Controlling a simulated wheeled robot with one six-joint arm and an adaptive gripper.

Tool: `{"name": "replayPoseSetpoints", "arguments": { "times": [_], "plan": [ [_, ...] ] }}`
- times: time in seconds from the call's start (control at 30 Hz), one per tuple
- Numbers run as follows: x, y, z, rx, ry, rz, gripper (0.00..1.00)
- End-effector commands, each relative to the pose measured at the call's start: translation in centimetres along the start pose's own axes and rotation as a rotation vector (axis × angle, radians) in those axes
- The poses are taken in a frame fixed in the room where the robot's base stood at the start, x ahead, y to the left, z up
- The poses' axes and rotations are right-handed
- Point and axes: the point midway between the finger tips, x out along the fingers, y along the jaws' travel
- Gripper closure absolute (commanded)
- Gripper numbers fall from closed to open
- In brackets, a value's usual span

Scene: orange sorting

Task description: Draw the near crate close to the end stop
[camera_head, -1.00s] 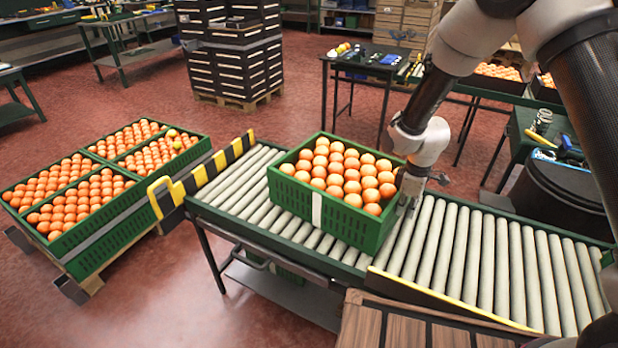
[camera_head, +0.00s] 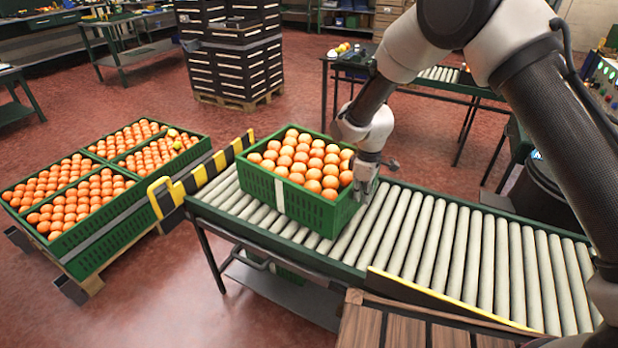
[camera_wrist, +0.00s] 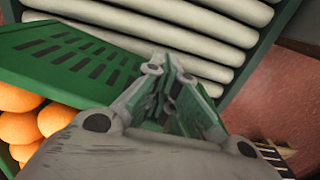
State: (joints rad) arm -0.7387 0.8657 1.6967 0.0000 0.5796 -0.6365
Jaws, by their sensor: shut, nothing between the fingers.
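The near crate (camera_head: 318,208) is green, full of oranges, and sits upright on the roller conveyor. The end stop (camera_head: 222,160) is a yellow-and-black striped bar at the conveyor's left end. A short gap of bare rollers (camera_head: 218,203) lies between crate and stop. My gripper (camera_head: 362,194) is shut and empty at the crate's right end wall, outside it. I cannot tell for sure whether it touches. In the wrist view my gripper (camera_wrist: 172,90) is beside the green crate wall (camera_wrist: 70,58), with oranges at the left.
A pallet of green orange crates (camera_head: 95,232) stands on the floor at left. Rollers to the right of the crate (camera_head: 460,240) are clear. A wooden crate (camera_head: 400,325) is at the front. Black stacked crates (camera_head: 232,55) and a table (camera_head: 345,70) stand behind.

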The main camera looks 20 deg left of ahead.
Motion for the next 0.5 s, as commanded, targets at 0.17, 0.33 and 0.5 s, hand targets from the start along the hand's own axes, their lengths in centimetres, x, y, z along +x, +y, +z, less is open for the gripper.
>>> {"name": "replayPoseSetpoints", "arguments": {
  "times": [0.17,0.33,0.5],
  "plan": [
    [0.0,0.0,-2.5,-0.001,0.003,0.002,1.0],
    [0.0,0.1,-4.7,0.0,0.003,0.002,1.0],
    [0.0,0.0,-6.9,-0.002,0.003,0.002,1.0]
  ]
}}
